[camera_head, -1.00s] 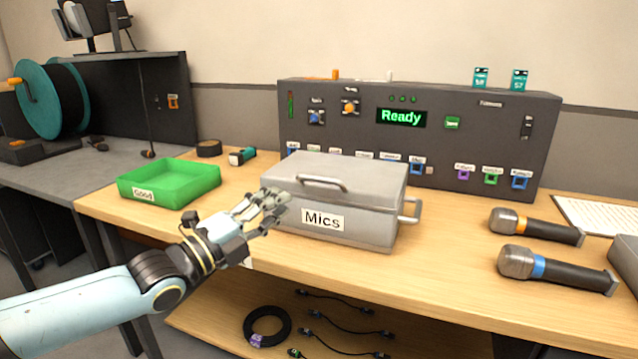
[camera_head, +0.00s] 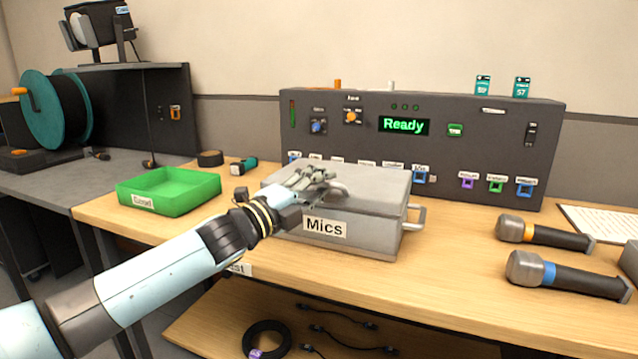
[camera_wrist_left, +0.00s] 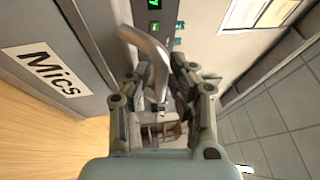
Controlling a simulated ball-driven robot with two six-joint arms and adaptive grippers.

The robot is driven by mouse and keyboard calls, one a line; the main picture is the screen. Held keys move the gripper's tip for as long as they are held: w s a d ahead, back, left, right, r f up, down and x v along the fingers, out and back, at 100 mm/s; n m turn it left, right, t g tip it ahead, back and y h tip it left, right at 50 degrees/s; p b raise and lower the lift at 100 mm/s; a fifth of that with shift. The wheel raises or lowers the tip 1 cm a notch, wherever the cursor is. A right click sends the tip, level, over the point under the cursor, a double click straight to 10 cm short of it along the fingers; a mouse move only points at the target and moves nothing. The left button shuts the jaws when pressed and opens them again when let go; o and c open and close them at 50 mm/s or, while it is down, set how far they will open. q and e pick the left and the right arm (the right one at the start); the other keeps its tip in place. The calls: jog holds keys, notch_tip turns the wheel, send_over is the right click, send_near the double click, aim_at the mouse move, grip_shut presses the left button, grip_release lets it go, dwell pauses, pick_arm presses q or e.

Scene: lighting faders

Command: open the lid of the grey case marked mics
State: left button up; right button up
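The grey case marked Mics (camera_head: 375,235) stands on the wooden table with its lid (camera_head: 375,178) shut. It also shows at the left of the left wrist view (camera_wrist_left: 80,20), with its label. The curved lid handle (camera_wrist_left: 146,50) reaches down between the fingers in that view; I cannot tell whether they touch it. My left gripper (camera_head: 322,178) is over the front of the lid, at the handle, and hides much of it. In the left wrist view the left gripper (camera_wrist_left: 160,82) has its two fingers apart. My right gripper is in neither view.
A green tray (camera_head: 170,205) stands left of the case. Two microphones (camera_head: 545,234) (camera_head: 568,275) lie on the right of the table. The dark console with a Ready display (camera_head: 403,126) stands behind. Cables (camera_head: 268,340) lie on the lower shelf.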

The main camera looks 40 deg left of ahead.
pick_arm(q)
grip_shut()
dwell(0.3)
